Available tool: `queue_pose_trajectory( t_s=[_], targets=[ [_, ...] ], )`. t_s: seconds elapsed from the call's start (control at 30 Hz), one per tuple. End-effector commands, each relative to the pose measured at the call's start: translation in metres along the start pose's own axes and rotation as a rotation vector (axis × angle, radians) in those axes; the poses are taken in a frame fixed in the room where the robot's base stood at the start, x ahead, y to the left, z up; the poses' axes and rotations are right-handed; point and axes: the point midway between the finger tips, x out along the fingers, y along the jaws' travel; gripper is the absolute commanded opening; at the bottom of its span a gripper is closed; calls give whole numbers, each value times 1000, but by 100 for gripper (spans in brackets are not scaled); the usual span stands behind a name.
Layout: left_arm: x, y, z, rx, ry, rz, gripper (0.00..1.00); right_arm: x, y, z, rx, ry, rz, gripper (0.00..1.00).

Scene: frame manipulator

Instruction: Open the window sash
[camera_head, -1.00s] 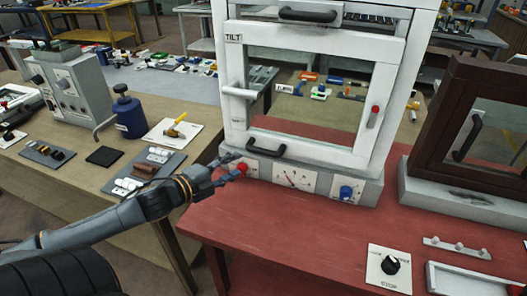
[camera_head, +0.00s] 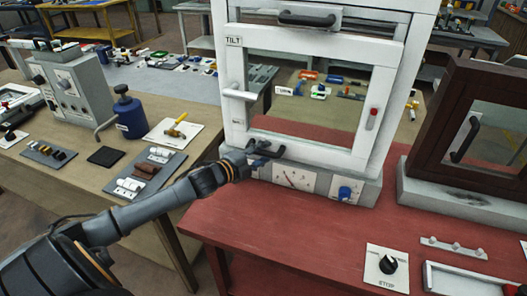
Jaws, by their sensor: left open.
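A white window frame stands upright on the red table, with a white sash (camera_head: 300,141) marked TILT at its upper left. The sash looks shut in its frame. A black handle (camera_head: 309,19) is on the bar at the top, and another black handle (camera_head: 279,151) is at the sash's lower left. My right gripper is not in view.
The white base under the sash carries a dial plate (camera_head: 294,177) and a blue knob (camera_head: 345,192). A dark brown framed window (camera_head: 479,130) stands to the right. A STOP knob (camera_head: 388,264) is at front right.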

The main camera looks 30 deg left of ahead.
Motion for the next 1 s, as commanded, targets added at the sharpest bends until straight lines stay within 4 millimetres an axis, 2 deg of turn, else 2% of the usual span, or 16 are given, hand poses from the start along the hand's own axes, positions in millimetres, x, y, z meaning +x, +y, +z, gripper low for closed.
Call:
queue_pose_trajectory(
  t_s=[0.4,0.47,0.6,0.63,1.0],
  targets=[
    [7,0,-1,0,1,0,41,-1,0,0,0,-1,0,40],
    [7,0,-1,0,1,0,31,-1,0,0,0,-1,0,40],
    [7,0,0,0,1,0,2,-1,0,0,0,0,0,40],
    [7,0,0,0,1,0,0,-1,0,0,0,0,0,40],
    [6,1,0,-3,-7,1,0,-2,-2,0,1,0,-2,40]
  ],
)
